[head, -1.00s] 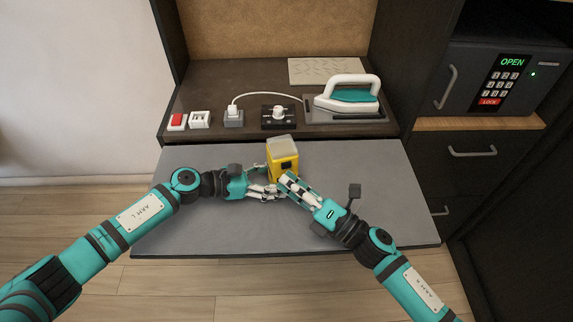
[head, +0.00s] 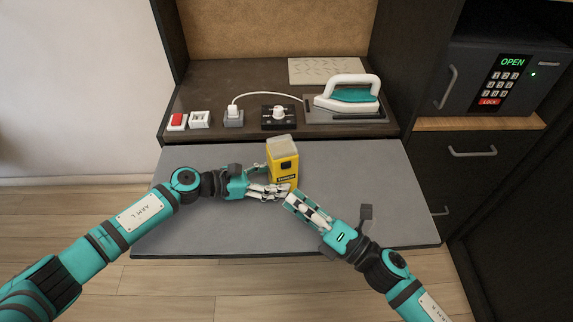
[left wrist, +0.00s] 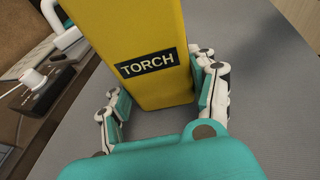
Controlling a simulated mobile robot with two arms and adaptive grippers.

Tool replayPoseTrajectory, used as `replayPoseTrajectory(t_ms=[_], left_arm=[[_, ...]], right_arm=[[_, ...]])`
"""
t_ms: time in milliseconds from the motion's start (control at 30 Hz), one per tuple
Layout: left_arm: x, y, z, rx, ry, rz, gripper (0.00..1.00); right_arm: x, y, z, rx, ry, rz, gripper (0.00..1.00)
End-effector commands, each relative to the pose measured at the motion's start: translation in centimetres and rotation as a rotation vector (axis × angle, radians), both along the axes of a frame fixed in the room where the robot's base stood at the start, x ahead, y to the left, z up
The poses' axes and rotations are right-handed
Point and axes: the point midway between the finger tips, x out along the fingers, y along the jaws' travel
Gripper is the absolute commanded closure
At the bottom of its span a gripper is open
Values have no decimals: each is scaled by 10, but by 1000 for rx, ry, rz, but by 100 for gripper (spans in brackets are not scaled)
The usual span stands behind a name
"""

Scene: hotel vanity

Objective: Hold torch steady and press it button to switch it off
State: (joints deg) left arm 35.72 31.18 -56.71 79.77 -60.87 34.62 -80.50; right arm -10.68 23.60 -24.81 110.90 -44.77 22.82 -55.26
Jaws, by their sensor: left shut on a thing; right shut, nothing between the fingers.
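The yellow torch (head: 283,175) stands upright on the grey pull-out surface, with a pale translucent top. A dark button (head: 286,165) shows on its front, above a black label. My left gripper (head: 270,183) is shut on the torch's lower part from the left. In the left wrist view, the torch (left wrist: 145,85) with its "TORCH" label stands between the two fingers (left wrist: 160,105). My right gripper (head: 291,201) is shut and empty, in front of the torch and below the button, apart from it. I cannot tell whether the torch is lit.
Behind on the dark shelf are a red switch (head: 177,121), a plugged socket (head: 233,118), a black dial box (head: 278,117) and an iron (head: 347,96). A safe (head: 505,80) stands at the right. The grey surface (head: 370,180) is clear right of the torch.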

Motion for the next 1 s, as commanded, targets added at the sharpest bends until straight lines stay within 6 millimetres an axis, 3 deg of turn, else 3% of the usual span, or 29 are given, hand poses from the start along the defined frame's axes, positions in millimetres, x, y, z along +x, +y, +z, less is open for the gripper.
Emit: replayPoseTrajectory(t_ms=[33, 233, 567, 733, 1000], left_arm=[[0, 0, 1, -2, -1, 0, 40], [0, 0, 1, -1, 0, 0, 14], [-1, 2, 1, 0, 0, 0, 13], [-6, 22, 7, 1, -1, 3, 13], [-23, 75, 23, 2, -1, 2, 13]], right_arm=[[0, 0, 0, 0, 0, 0, 100], [0, 0, 0, 0, 0, 0, 100], [0, 0, 0, 0, 0, 0, 100], [0, 0, 0, 0, 0, 0, 100], [0, 0, 0, 0, 0, 0, 100]])
